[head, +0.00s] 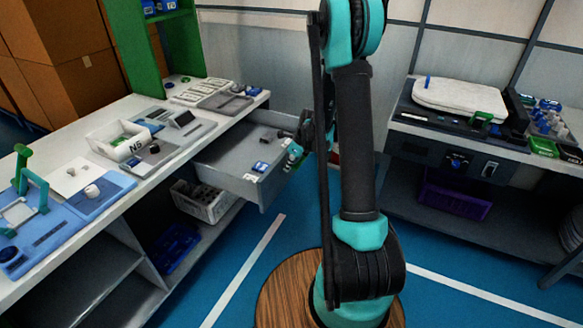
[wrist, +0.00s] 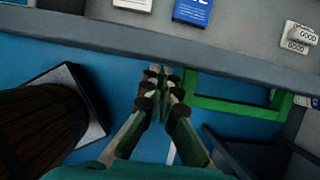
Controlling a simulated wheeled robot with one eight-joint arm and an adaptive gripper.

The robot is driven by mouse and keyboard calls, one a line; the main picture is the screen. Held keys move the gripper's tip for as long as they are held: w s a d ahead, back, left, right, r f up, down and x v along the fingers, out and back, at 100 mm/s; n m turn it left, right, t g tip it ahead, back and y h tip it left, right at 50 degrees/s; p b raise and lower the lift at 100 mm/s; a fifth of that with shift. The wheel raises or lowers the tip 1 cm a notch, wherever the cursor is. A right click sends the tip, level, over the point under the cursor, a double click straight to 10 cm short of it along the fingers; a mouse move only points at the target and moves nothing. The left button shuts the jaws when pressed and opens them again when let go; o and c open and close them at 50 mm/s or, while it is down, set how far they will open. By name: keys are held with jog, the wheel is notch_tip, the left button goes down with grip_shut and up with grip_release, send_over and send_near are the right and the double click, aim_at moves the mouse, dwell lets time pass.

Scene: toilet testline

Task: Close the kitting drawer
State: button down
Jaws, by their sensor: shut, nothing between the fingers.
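The kitting drawer (head: 232,163) is a grey drawer under the left bench, and it stands pulled out. A small blue item (head: 260,167) and a white label lie in it near its front. My gripper (head: 296,150) is at the drawer's front side, partly hidden by my arm. In the wrist view my gripper (wrist: 161,72) has its fingers together and empty, just outside the grey drawer edge (wrist: 120,37). I cannot tell whether the fingertips touch the drawer. Blue and white cards (wrist: 192,11) and small tags marked GOOD (wrist: 297,35) lie inside the drawer.
The left bench (head: 155,165) holds trays, a white bin (head: 117,140) and a blue board. A white basket (head: 200,200) sits on the shelf below the drawer. A second bench (head: 455,140) stands at the right. Blue floor is open between the benches.

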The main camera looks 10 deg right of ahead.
jog(key=w+a, duration=0.9)
jog(key=a, duration=0.4)
jog(key=w+a, duration=1)
jog(key=a, duration=0.3)
jog(key=shift+a, duration=0.2)
jog(key=shift+w+a+r, duration=0.1)
jog(key=shift+w, duration=0.05)
